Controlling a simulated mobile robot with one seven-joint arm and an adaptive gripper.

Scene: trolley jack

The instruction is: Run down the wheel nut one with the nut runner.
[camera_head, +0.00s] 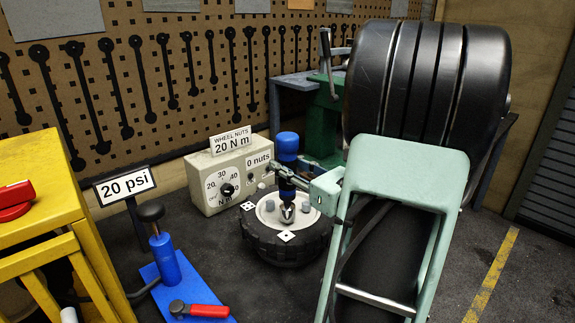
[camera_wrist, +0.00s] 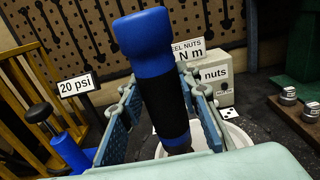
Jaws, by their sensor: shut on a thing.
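The nut runner, with a blue top (camera_head: 288,142) and a black grip, stands nearly upright over the wheel (camera_head: 284,246), which lies flat on the floor. My gripper (camera_head: 286,186) is shut around its black grip. In the wrist view the nut runner (camera_wrist: 150,60) leans slightly between my gripper's fingers (camera_wrist: 165,118). Its silver lower end (camera_head: 288,212) is at the pale hub; I cannot tell whether it touches a nut. Grey wheel nuts (camera_head: 270,205) show around it. White pip-marked tags (camera_head: 286,236) lie by the hub; which nut is number one is unclear.
A torque box (camera_head: 230,172) reads "WHEEL NUTS 20 N m" and "0 nuts" behind the wheel. A "20 psi" sign (camera_head: 124,184), blue foot pump (camera_head: 165,262) and yellow stand (camera_head: 40,190) are left. Two metal pieces (camera_wrist: 288,95) stand right in the wrist view.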

